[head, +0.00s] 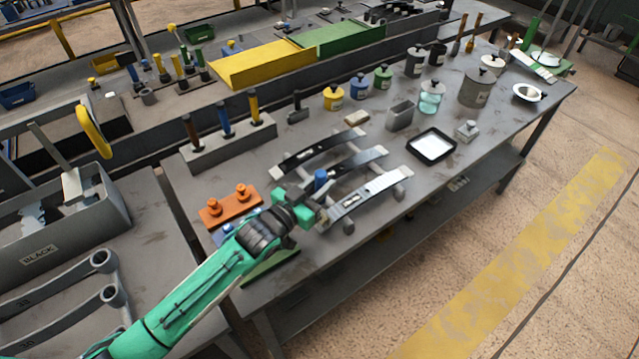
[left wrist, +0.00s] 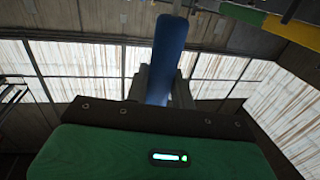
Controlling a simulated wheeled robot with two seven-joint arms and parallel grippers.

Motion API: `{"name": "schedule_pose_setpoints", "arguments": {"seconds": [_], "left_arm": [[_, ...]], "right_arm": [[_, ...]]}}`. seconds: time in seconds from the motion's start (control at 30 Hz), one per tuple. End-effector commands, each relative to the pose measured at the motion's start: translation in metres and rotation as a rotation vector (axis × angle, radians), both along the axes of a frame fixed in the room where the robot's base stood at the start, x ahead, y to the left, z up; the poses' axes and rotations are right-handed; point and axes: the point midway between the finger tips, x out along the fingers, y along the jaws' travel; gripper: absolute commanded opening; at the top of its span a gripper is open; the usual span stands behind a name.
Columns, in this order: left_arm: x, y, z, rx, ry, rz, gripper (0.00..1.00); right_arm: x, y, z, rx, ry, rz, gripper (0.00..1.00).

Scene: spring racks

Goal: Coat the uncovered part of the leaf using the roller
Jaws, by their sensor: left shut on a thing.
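My left gripper (head: 308,208) is shut on a blue handle (head: 320,179), which I take to be the roller's. The handle also stands between the fingers in the left wrist view (left wrist: 168,50). The roller's working end is hidden or too small to tell. Several curved leaves lie side by side on a grey rack beside the gripper. The back leaf (head: 322,149) looks mostly dark. The middle leaf (head: 352,165) is dark with a paler right end, and partly hidden behind the gripper and handle. The front leaf (head: 375,193) is mostly pale grey with small dark marks. My right gripper is out of view.
A black-rimmed tray (head: 411,147) with a white inside lies right of the rack. Several lidded pots stand behind it, including a yellow one (head: 334,98). An orange block (head: 226,211) with knobs is left of the gripper. A grey block (head: 228,146) holds upright handles.

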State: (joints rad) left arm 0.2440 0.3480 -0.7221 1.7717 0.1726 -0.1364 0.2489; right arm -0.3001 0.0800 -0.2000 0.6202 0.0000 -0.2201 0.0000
Motion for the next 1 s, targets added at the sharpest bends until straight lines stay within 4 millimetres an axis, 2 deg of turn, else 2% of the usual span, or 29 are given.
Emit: {"name": "schedule_pose_setpoints", "arguments": {"seconds": [1.0], "left_arm": [[0.000,0.000,-0.018,-0.001,-0.001,0.000,0.00]], "right_arm": [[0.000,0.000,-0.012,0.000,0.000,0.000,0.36]]}}
